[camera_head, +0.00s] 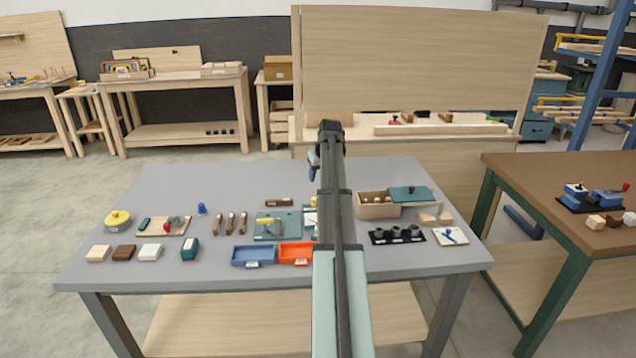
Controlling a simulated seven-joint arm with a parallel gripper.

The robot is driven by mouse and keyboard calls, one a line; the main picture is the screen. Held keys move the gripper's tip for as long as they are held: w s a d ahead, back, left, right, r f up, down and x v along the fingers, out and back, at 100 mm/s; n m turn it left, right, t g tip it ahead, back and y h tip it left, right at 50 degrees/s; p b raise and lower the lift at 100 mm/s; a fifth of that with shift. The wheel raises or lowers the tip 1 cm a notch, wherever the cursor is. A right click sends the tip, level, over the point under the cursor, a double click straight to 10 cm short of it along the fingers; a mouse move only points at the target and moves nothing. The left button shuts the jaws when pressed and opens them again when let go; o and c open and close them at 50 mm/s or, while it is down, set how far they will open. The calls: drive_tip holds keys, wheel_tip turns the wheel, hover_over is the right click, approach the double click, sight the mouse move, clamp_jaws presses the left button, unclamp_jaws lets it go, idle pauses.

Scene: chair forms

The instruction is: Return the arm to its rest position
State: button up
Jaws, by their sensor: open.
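My arm (338,240) reaches from the bottom middle of the head view up over the grey table (120,195). Its dark far joint (330,128) stands in front of the wooden back panel. A small blue-grey part of my arm (313,160) shows just left of and below that joint. My gripper and its fingertips cannot be made out; they seem hidden behind the arm. I see nothing held. The arm also hides a strip of the table's middle, including part of a small teal and yellow item (309,205).
The table's back left is clear.

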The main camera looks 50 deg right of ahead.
drive_tip(key=shift+s+a+r, duration=0.1)
drive_tip(key=shift+s+r, duration=0.15)
drive_tip(key=shift+r, duration=0.4)
